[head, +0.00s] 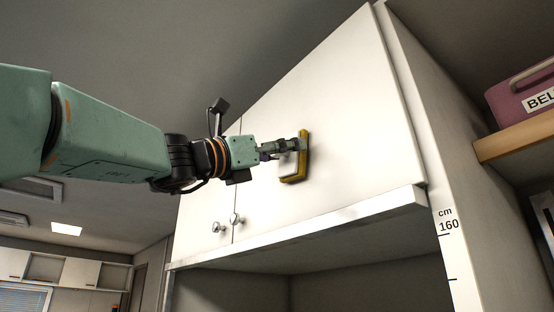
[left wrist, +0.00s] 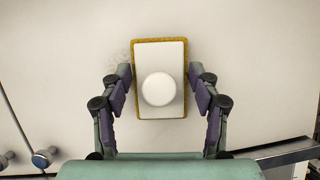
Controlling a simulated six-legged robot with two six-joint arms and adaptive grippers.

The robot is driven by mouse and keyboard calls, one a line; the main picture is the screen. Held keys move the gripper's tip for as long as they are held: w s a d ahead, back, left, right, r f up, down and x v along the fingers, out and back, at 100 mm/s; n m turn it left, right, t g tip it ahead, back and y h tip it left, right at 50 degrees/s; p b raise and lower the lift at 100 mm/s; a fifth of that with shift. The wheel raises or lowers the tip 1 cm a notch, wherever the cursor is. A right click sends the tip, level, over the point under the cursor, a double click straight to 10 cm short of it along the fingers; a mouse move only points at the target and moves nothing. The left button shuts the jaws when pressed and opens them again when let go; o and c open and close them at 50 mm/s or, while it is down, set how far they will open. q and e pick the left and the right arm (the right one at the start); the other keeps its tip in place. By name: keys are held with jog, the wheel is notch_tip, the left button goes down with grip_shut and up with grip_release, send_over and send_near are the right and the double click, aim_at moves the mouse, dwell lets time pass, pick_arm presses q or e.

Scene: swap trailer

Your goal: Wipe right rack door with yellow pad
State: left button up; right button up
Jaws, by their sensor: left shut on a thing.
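The yellow pad (head: 295,180) has a white backing plate and a round white knob. My left gripper (head: 290,146) is shut on the pad and holds it at the white right rack door (head: 352,120). In the left wrist view the pad (left wrist: 160,48) stands upright between my two fingers (left wrist: 160,92), with its yellow rim showing around the white plate. The pad looks flat against the door, but I cannot tell how firmly it touches. A faint greyish smudge shows on the door (left wrist: 245,70) just left of the pad in the left wrist view. My right gripper is not in view.
Two round knobs (head: 234,219) sit at the lower meeting edges of the doors, left of the pad. A ledge (head: 310,232) runs under the doors above an open recess. A wooden shelf (head: 515,137) with a pink case (head: 522,92) stands at the right.

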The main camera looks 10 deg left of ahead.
pick_arm(q)
jog(key=shift+s+d+f+b, duration=0.1)
jog(key=shift+s+b, duration=0.3)
jog(key=shift+b, duration=0.35)
jog(key=shift+s+d+b, duration=0.2)
jog(key=shift+s+b, duration=0.1)
jog(key=shift+s+d+b, duration=0.25)
jog(key=shift+d+b, duration=0.15)
jog(key=shift+d, duration=0.1)
jog(key=shift+s+d+b, duration=0.2)
jog(key=shift+d+b, duration=0.15)
jog(key=shift+d, duration=0.15)
jog(key=shift+s, duration=0.2)
jog(key=shift+d+r, duration=0.1)
jog(key=shift+r, duration=0.15)
jog(key=shift+w, duration=0.15)
jog(key=w+a+p, duration=0.1)
jog(key=w+a, duration=0.1)
jog(key=shift+w+a+p, duration=0.35)
jog(key=shift+w, duration=0.05)
